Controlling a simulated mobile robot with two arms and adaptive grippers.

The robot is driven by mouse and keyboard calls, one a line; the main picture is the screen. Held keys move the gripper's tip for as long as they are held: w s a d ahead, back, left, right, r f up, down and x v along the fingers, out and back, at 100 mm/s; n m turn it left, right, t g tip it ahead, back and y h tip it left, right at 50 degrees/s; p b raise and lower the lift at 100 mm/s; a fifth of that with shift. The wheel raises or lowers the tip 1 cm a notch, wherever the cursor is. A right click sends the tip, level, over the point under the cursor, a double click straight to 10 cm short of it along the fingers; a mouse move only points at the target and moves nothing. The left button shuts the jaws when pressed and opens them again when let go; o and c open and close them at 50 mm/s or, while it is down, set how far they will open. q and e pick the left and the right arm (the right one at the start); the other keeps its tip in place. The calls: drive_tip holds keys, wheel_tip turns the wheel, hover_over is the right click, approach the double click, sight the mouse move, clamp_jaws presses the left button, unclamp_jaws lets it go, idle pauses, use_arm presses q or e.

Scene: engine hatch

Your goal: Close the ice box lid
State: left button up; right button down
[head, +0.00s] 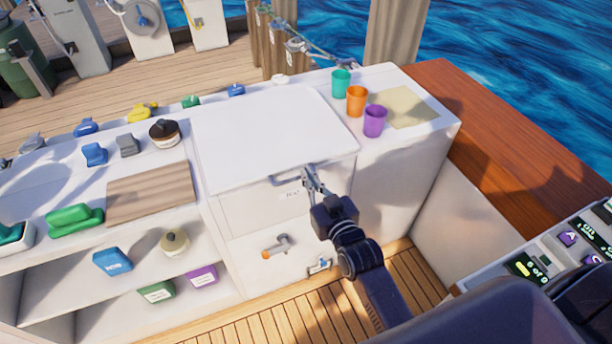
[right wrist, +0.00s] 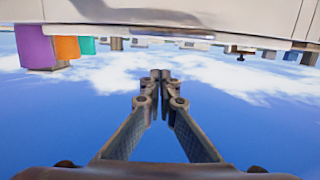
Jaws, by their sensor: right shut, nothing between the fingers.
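The ice box lid (head: 268,130) is a wide white panel, lying flat or nearly flat over the ice box (head: 250,212). I cannot tell whether a small gap is left under its front edge. A grey bar handle (head: 284,181) shows below that edge, near a small label. My right gripper (head: 308,172) is at the lid's front edge, just right of the handle, shut and empty. Its closed fingertips also show in the right wrist view (right wrist: 160,76), close to a long white edge. Contact with the lid is unclear. My left gripper is not in view.
Teal (head: 341,83), orange (head: 357,101) and purple (head: 375,121) cups stand right of the lid. A wooden board (head: 150,192) and several small coloured items lie on the left counter. A tap (head: 277,246) sticks out below the ice box front. Open shelves are at lower left.

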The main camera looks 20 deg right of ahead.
drive_tip(key=s, duration=0.8)
drive_tip(key=s+a+f+g, duration=0.1)
drive_tip(key=s+f+g, duration=0.25)
drive_tip(key=f, duration=0.75)
drive_tip(key=s+a+f+n+g, duration=0.15)
drive_tip(key=s+f, duration=0.25)
drive_tip(key=f, duration=0.8)
drive_tip(key=s+f+m+g, duration=0.1)
drive_tip(key=s+f+g, duration=0.25)
drive_tip(key=f, duration=0.75)
drive_tip(key=s+d+f+g, duration=0.1)
drive_tip(key=s+f+g, duration=0.1)
drive_tip(key=s+f, duration=0.4)
drive_tip(key=s+d+f+n+g, duration=0.1)
drive_tip(key=s+f, duration=0.5)
drive_tip(key=s, duration=0.7)
drive_tip(key=s+d+f+g, duration=0.3)
drive_tip(key=s+f, duration=0.3)
drive_tip(key=s, duration=0.4)
drive_tip(key=shift+s+d+f+g+h+b, duration=0.15)
drive_tip(key=shift+f+g+h+b, duration=0.2)
drive_tip(key=shift+g, duration=0.2)
drive_tip(key=shift+n, duration=0.25)
